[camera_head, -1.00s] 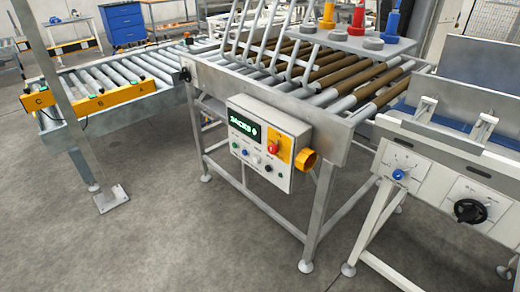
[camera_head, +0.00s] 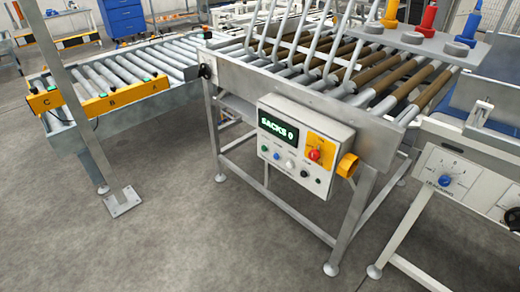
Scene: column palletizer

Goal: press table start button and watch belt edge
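The control box (camera_head: 297,170) hangs on the front of the roller table (camera_head: 305,98). Its green display (camera_head: 278,130) reads "SACKS 0". A red emergency button (camera_head: 314,155) sits on a yellow plate at its right. Below the display is a row with a green button (camera_head: 265,148), a blue button (camera_head: 277,156), a white button (camera_head: 290,164) and a dark button (camera_head: 304,173). Which one is the start button cannot be read. The table's top carries grey and brown rollers (camera_head: 352,62). Neither of my grippers is in view.
A side roller conveyor (camera_head: 120,75) with an orange rail (camera_head: 95,106) marked A, B, C stands left. A metal post (camera_head: 70,95) rises before it. A white machine with a blue knob (camera_head: 445,180) stands right. The floor (camera_head: 180,220) in front is clear.

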